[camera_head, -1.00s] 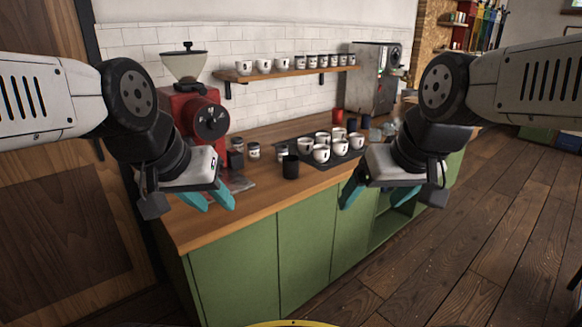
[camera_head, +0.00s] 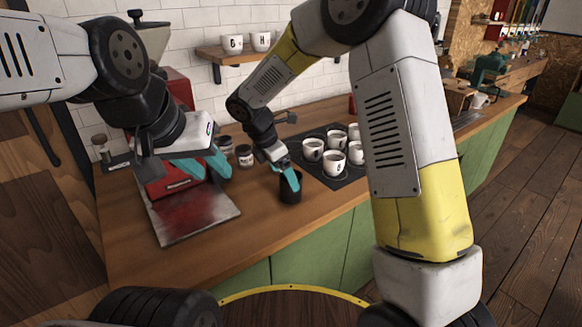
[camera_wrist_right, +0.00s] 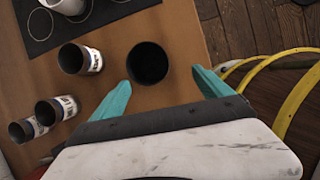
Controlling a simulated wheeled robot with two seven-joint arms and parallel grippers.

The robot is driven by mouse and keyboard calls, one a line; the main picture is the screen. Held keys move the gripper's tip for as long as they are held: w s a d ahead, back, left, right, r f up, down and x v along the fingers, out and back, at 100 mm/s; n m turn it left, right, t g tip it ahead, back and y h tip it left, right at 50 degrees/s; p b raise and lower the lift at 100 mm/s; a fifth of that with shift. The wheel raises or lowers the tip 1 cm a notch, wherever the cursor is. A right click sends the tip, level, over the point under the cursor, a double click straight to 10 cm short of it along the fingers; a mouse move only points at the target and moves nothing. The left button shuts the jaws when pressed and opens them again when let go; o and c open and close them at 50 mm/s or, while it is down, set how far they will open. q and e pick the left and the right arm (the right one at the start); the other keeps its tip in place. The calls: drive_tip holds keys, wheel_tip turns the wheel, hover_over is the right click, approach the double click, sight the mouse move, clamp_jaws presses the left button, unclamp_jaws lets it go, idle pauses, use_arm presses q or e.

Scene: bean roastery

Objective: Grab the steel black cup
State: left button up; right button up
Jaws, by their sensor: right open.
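The black cup (camera_head: 290,190) stands upright on the wooden counter, left of the dark tray with white cups. My right gripper (camera_head: 291,180) is at the cup in the head view and covers part of its top. In the right wrist view the cup (camera_wrist_right: 148,63) shows from above, between and just beyond the teal fingertips of my right gripper (camera_wrist_right: 159,82). The right jaws are open, with a gap on each side of the cup. My left gripper (camera_head: 203,168) hangs above the red machine's metal tray, with its teal fingers apart and nothing seen between them.
A dark tray (camera_head: 351,175) holds several white cups. Small labelled jars (camera_head: 245,155) stand left of the black cup, and they also show in the right wrist view (camera_wrist_right: 80,59). A red machine (camera_head: 165,160) with a metal tray stands at the left. The counter's front is clear.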

drive_tip(key=shift+n, duration=0.4)
drive_tip(key=x, duration=0.3)
drive_tip(key=w+x, duration=0.1)
drive_tip(key=x, duration=0.5)
drive_tip(key=shift+w+a+r, duration=0.1)
drive_tip(key=shift+w+a, duration=0.15)
drive_tip(key=c, duration=1.6)
drive_tip(key=shift+o, duration=0.2)
